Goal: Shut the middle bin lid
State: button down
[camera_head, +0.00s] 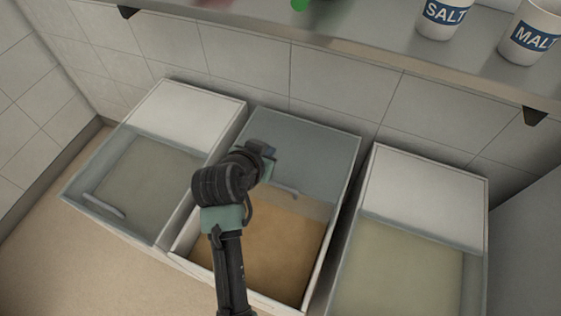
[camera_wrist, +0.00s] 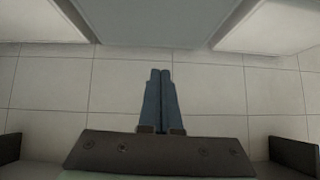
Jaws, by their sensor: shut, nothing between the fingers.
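The middle bin (camera_head: 312,262) is a white box whose front part is uncovered and shows a brown, flour-like filling. Its grey-blue see-through lid (camera_head: 318,150) lies over the rear part. A light bar handle (camera_head: 284,191) sits at the lid's front edge, partly hidden by my arm. My gripper (camera_head: 268,150) is above the lid, behind the handle toward the wall. Whether it touches the lid cannot be told. In the wrist view the two fingers (camera_wrist: 160,73) are together with nothing between them, seen against the wall tiles, with the bin tops at the upper edge.
The left bin (camera_head: 195,103) and right bin (camera_head: 424,193) stand close on both sides, see-through lids over their front parts. A tiled wall (camera_head: 335,80) is behind. A shelf (camera_head: 385,38) overhangs it with a SALT tub (camera_head: 441,14) and a MALT tub (camera_head: 530,38).

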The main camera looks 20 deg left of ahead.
notch_tip(320, 180, down, 5)
jog(key=s+g, duration=0.1)
jog(key=s, duration=0.1)
jog(key=b, duration=0.2)
send_over(277, 176)
jog(key=shift+h, duration=0.3)
notch_tip(277, 176, down, 7)
jog(key=shift+s+r, duration=0.1)
jog(key=shift+f, duration=0.3)
jog(key=shift+s+f, duration=0.2)
jog(key=shift+s, duration=1.55)
jog(key=shift+s+p, duration=0.1)
jog(key=shift+p, duration=0.2)
